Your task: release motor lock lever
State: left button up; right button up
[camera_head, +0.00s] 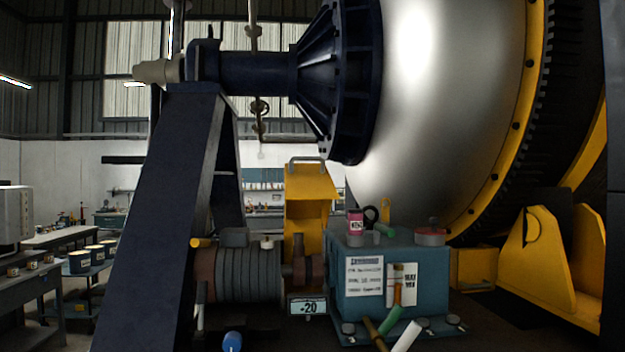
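A ribbed dark motor (248,273) sits low in the middle, left of a teal gearbox box (400,262). A small yellow-tipped handle (201,243) sticks out at the motor's upper left. A blue-ended handle (232,341) shows at the bottom edge. I cannot tell which of these is the motor lock lever. Neither of my grippers is in view.
A yellow guard (309,205) stands behind the motor coupling. A dark blue slanted support (165,215) rises at left. A large steel drum (440,90) with a yellow rim fills the upper right. A red-labelled can (355,224) stands on the box. Benches (62,268) line the left.

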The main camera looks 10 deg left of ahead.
aim_at(202, 291)
jog(key=k, duration=0.5)
jog(key=u, duration=1.6)
jog(key=i, duration=0.95)
jog(key=z, duration=1.5)
jog(key=i, duration=0.2)
jog(key=u, duration=0.1)
